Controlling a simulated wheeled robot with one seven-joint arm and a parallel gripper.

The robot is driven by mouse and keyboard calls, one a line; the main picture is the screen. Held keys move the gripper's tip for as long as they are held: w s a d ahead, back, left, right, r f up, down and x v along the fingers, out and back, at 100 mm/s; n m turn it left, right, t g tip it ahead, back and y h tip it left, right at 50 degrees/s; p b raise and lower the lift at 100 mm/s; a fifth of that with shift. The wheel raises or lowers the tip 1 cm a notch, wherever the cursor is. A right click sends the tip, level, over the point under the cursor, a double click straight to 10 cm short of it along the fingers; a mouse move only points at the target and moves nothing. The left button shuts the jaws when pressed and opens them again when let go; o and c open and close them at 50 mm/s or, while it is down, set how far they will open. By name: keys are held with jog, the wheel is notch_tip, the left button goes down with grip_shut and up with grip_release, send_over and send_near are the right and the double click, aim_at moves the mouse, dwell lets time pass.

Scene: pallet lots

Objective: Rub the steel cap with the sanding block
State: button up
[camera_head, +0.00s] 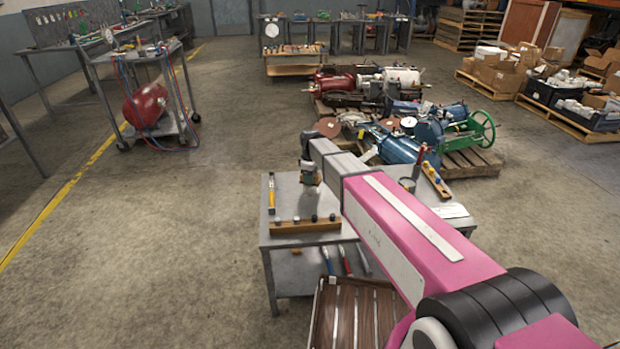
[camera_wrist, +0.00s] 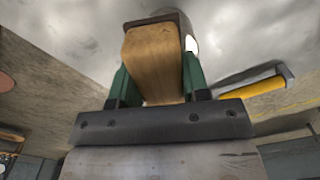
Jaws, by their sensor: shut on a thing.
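My gripper (camera_head: 310,165) is over the left part of the grey worktable (camera_head: 288,205) in the head view. In the wrist view its green fingers (camera_wrist: 155,85) are shut on the sanding block (camera_wrist: 152,62), a pale wooden piece. A dark grey, rounded edge (camera_wrist: 158,18) shows at the block's far end, with a bright patch beside it. I cannot tell whether that edge belongs to the block or to the steel cap. I cannot make out the cap for sure in the head view, nor whether the block touches it.
A wooden strip with several dark knobs (camera_head: 305,226) lies along the table's near edge. A yellow-handled tool (camera_head: 271,196) lies at the left edge; it also shows in the wrist view (camera_wrist: 250,88). A slatted wooden crate (camera_head: 352,315) stands in front. Open floor lies to the left.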

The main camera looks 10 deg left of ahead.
jog(key=shift+s, duration=0.1)
jog(key=shift+s+a, duration=0.2)
jog(key=shift+s, duration=0.6)
jog(key=shift+w, duration=0.15)
jog(key=shift+w+d, duration=0.2)
jog(key=shift+w, duration=0.6)
jog(key=shift+s, duration=0.1)
jog(key=shift+s+a, duration=0.15)
jog(key=shift+s, duration=0.7)
jog(key=shift+w, duration=0.1)
jog(key=shift+w, duration=0.85)
jog(key=shift+s, duration=0.2)
